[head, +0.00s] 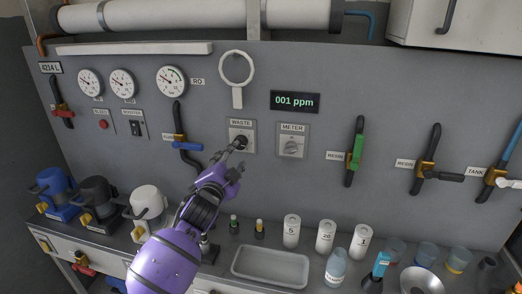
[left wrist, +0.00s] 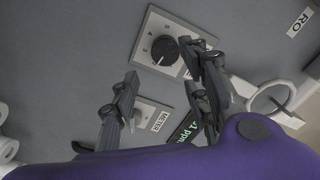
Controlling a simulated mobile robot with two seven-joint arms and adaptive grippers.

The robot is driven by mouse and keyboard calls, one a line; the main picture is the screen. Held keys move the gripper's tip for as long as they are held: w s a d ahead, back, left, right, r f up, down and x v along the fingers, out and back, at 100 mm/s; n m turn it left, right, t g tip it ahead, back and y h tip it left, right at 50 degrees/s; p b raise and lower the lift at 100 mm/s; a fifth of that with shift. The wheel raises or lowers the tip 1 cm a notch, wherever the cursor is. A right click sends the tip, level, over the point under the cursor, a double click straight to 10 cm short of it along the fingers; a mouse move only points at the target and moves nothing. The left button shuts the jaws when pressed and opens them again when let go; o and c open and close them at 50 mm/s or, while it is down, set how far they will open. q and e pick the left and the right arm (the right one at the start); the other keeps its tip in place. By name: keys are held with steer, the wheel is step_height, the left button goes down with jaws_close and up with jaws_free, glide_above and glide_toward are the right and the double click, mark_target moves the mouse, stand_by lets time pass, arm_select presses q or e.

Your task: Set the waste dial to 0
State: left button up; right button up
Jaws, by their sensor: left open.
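The waste dial is a dark round knob on a light plate under the WASTE label, in the middle of the grey panel in the head view (head: 240,142). My left gripper (head: 236,156) is in front of it and covers part of the plate. In the left wrist view the dial (left wrist: 165,50) sits on its plate with marks around it; I cannot read its setting. The fingers of my left gripper (left wrist: 160,66) are spread apart with nothing between them. The knob lies just beyond the fingertips; contact is not clear. My right gripper is not in view.
A white ring (head: 237,69) hangs above. Valve levers flank the dials. Bottles, a tray (head: 270,281) and canisters stand on the counter below.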

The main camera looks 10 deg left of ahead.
mark_target(240, 146)
arm_select(q)
steer(key=w, duration=0.6)
steer(key=shift+w+a, duration=0.15)
steer(key=shift+w, duration=0.8)
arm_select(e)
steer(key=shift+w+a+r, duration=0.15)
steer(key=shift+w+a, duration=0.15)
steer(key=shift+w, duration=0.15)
arm_select(q)
steer(key=c, duration=1)
steer(key=shift+f, duration=0.1)
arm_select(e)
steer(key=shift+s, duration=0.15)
